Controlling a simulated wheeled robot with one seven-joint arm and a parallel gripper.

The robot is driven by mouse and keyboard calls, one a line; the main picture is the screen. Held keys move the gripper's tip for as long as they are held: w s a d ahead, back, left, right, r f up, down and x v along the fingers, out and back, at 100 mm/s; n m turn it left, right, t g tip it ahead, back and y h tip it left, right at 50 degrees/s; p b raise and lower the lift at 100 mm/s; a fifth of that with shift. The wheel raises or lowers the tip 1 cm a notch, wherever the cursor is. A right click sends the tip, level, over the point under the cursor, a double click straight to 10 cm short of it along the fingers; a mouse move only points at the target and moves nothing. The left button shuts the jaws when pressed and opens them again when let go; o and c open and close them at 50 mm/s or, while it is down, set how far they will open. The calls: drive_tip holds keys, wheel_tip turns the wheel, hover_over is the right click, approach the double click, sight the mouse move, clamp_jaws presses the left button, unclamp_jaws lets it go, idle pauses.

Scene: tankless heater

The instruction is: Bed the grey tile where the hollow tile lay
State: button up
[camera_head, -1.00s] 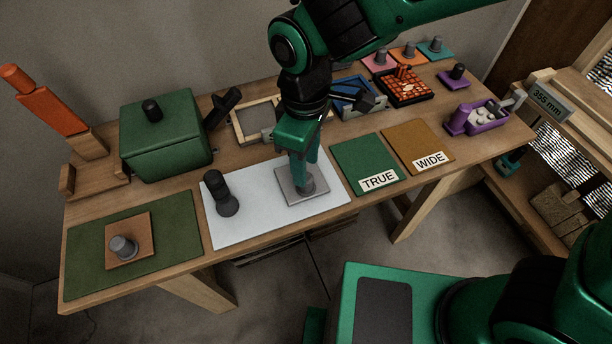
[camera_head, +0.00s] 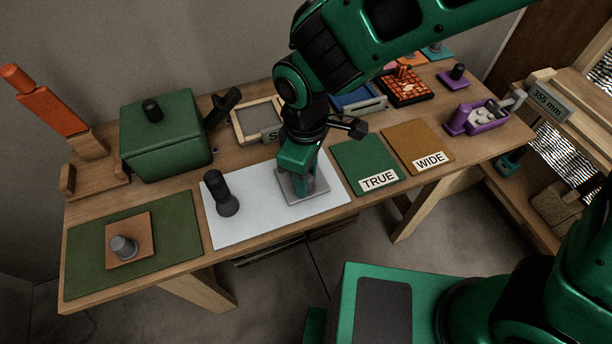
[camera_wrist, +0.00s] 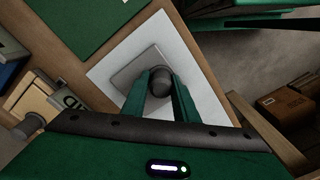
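The grey tile (camera_head: 289,194), a flat square with a dark round knob, lies on the white mat (camera_head: 245,230). The tile (camera_wrist: 128,72) and its knob (camera_wrist: 160,83) also show in the wrist view. My gripper (camera_head: 311,186) points down over the tile, with its fingertips at the knob. In the wrist view my gripper (camera_wrist: 160,88) has one finger on each side of the knob, apparently open; firm contact is not visible. A red-orange tray (camera_head: 405,88) of small tiles stands at the back right. I cannot make out a hollow tile or its spot there.
A dark upright tool (camera_head: 222,193) stands left of the grey tile. A brown tile (camera_head: 143,232) with a grey knob lies on the green mat (camera_head: 180,217). The TRUE (camera_head: 355,155) and WIDE (camera_head: 425,140) pads are bare. A green box (camera_head: 165,140) and purple caddy (camera_head: 460,122) stand nearby.

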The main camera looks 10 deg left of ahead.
drive_tip(key=shift+d, duration=0.1)
clamp_jaws()
drive_tip(key=shift+r, duration=0.4)
drive_tip(key=shift+r, duration=0.65)
drive_tip(key=shift+s+r, duration=0.1)
drive_tip(key=shift+r, duration=2.35)
